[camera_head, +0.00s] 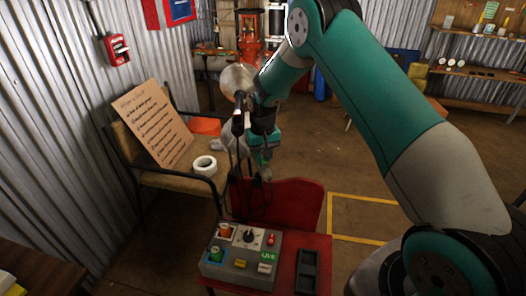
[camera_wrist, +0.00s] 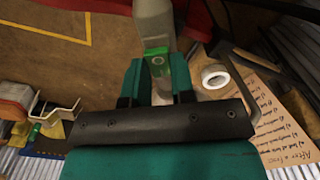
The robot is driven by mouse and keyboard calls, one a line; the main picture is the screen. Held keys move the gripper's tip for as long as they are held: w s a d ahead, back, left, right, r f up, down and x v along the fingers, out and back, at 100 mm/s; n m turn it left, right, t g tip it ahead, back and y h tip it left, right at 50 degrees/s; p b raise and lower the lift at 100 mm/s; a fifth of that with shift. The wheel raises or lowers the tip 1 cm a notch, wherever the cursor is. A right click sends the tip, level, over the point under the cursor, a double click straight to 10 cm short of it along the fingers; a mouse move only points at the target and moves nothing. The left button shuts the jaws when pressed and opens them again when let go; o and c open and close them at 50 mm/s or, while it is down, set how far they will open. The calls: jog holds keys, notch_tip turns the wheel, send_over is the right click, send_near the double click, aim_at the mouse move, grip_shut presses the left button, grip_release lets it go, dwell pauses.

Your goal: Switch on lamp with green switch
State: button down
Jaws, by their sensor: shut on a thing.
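My gripper (camera_head: 262,150) hangs above the red chair, at the middle of the head view. In the wrist view its two teal fingers (camera_wrist: 157,70) stand on either side of a grey body with a green piece (camera_wrist: 156,53), which looks like the green switch. The jaws are shut on this grey body. A pale round shade (camera_head: 237,80), perhaps the lamp's, shows behind my arm; whether it belongs to the held body is unclear. I cannot tell if any lamp is lit.
A grey control box (camera_head: 237,272) with coloured buttons and a dial sits on the red chair (camera_head: 300,194) below. A bench to the left carries a cardboard sign (camera_head: 152,123) and a white tape roll (camera_head: 204,166). Open floor with yellow lines (camera_head: 362,199) lies to the right.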

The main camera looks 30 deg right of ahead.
jog(key=c, duration=1)
grip_release()
jog(key=shift+o, duration=0.2)
jog(key=b, duration=0.1)
jog(key=t+b, duration=0.1)
jog(key=b, duration=0.1)
jog(key=shift+s+f+t, duration=0.2)
jog(key=shift+f+t, duration=0.1)
jog(key=shift+f, duration=0.05)
jog(key=t+b, duration=0.1)
jog(key=b, duration=0.2)
jog(key=t+b, duration=0.2)
jog(key=b, duration=0.1)
jog(key=shift+s+a+f+h, duration=0.1)
jog(key=shift+s+f+h, duration=0.05)
jog(key=shift+s+h, duration=0.2)
jog(key=w+p+v, duration=0.1)
jog(key=p+v, duration=0.3)
jog(key=v, duration=1.5)
jog(key=s+a+r+n+g+y+p, duration=0.2)
jog(key=s+a+r+n+y+p, duration=0.1)
jog(key=s+a+r+p, duration=0.5)
jog(key=shift+s+a+r+n, duration=0.7)
jog(key=shift+s+a+r, duration=0.45)
jog(key=shift+s, duration=1.25)
